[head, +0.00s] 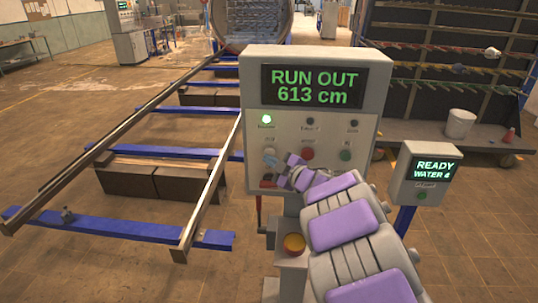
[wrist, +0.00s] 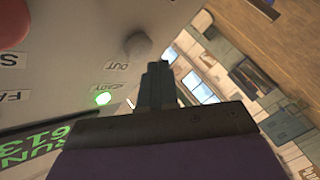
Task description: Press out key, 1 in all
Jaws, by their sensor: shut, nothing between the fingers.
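The control panel (head: 380,75) shows "RUN OUT 613 cm" in green on its display (head: 312,86). The out key is a pale round button (wrist: 138,45) beside the label "OUT" in the wrist view. In the head view my fingers largely cover it at the left of the key row.
A lit green ready lamp (head: 265,119) is above the out key. A smaller box (head: 430,172) reads "READY WATER 4" at right. A yellow-red button (head: 293,244) is below the panel. Rails (head: 130,130) run to the round chamber (head: 255,20).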

